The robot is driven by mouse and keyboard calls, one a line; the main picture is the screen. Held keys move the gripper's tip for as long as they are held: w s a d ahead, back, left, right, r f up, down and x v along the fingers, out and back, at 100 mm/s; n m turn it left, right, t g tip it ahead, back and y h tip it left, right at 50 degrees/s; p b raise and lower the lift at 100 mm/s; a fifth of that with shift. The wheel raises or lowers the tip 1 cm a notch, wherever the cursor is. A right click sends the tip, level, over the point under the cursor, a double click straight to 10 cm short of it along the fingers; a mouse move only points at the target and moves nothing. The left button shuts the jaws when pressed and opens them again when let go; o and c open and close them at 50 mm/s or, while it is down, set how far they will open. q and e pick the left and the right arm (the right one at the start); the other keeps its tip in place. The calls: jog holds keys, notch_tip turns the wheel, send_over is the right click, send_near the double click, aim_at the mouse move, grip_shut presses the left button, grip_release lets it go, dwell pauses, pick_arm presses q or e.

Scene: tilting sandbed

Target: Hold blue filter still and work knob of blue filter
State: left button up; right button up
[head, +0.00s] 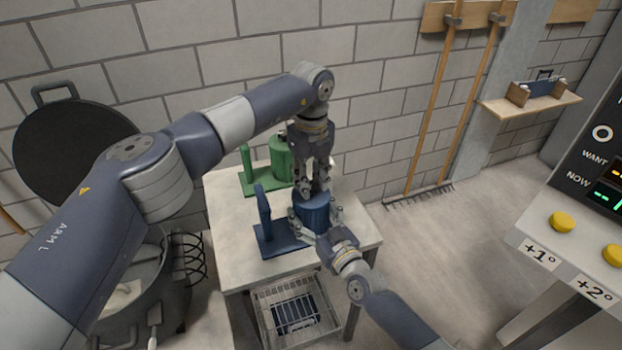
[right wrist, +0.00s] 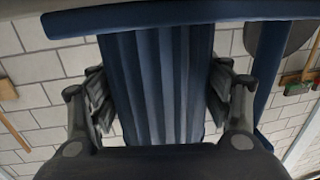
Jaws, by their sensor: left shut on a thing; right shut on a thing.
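The blue filter (head: 275,240) stands on the small pale table, with a flat base, an upright post at its left and a round body. My left gripper (head: 314,190) comes down from above and is shut on the knob at the top of the body; its fingers mostly hide the knob. My right gripper (head: 320,226) reaches in from the front right and is shut around the body. In the right wrist view the ribbed blue body (right wrist: 155,85) fills the space between the fingers of my right gripper (right wrist: 160,110).
A green filter (head: 281,158) stands behind the blue one on the table (head: 225,215). A wire basket (head: 290,312) sits below. A metal drum (head: 150,295) is at the left, a control panel with yellow buttons (head: 562,221) at the right.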

aim_at(311, 184)
pick_arm(q)
jog(key=n, duration=0.6)
dwell(0.6)
jog(key=o, duration=1.1)
notch_tip(311, 184, up, 12)
jog(key=shift+f, duration=0.1)
pick_arm(e)
jog(key=o, duration=1.5)
